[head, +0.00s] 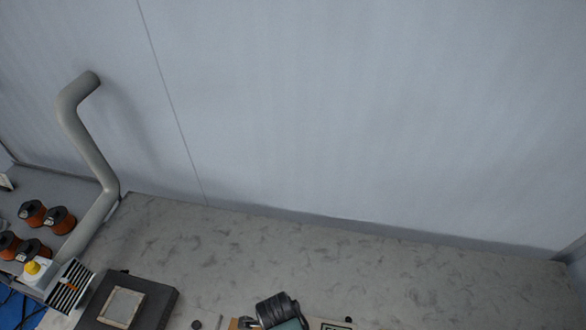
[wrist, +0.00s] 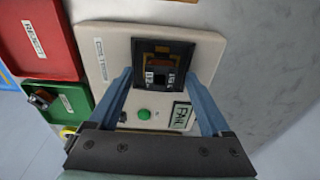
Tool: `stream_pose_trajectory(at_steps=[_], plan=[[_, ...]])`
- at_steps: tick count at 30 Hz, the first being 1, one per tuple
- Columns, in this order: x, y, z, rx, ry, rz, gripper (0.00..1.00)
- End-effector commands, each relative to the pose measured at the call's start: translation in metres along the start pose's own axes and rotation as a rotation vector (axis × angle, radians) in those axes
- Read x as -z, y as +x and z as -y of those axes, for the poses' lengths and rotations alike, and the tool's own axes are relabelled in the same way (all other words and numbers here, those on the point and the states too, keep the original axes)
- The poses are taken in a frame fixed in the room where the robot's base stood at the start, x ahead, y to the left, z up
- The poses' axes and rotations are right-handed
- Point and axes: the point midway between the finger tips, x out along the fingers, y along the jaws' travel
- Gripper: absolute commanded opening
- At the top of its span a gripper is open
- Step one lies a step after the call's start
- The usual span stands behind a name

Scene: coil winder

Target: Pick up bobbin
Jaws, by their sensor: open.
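In the wrist view, my gripper (wrist: 158,80) is open. Its two blue-grey fingers straddle a dark square socket (wrist: 178,48) on a cream tester box (wrist: 105,40). A small dark piece (wrist: 159,76) shows in the socket between the fingers; it may be a bobbin, but I cannot tell for sure. No finger is clearly touching it. Another small dark and coppery piece (wrist: 42,98), perhaps a bobbin, lies at the green bin (wrist: 75,97) on the left. No bobbin can be made out clearly in the head view.
The tester has a green button (wrist: 143,114) and a small display (wrist: 181,114) seeming to read FAIL. A red bin (wrist: 58,62) labelled REJECT is at left. Orange wire spools (head: 60,220) and a bent grey pipe (head: 88,150) stand left in the head view. The grey worktop (head: 400,270) behind is clear.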

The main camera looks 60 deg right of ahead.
Motion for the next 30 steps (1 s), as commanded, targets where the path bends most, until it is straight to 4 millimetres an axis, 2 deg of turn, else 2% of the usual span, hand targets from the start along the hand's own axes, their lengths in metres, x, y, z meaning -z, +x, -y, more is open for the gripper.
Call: stream_pose_trajectory(at_steps=[1, 2, 15, 25, 30], plan=[[0.000, 0.000, 0.000, 0.000, 0.000, 0.000, 0.82], [0.000, 0.000, 0.000, 0.000, 0.000, 0.000, 0.77], [0.000, 0.000, 0.000, 0.000, 0.000, 0.000, 0.00], [0.000, -0.002, 0.000, 0.001, 0.000, 0.001, 0.00], [0.001, -0.012, 0.001, 0.002, 0.000, 0.001, 0.00]])
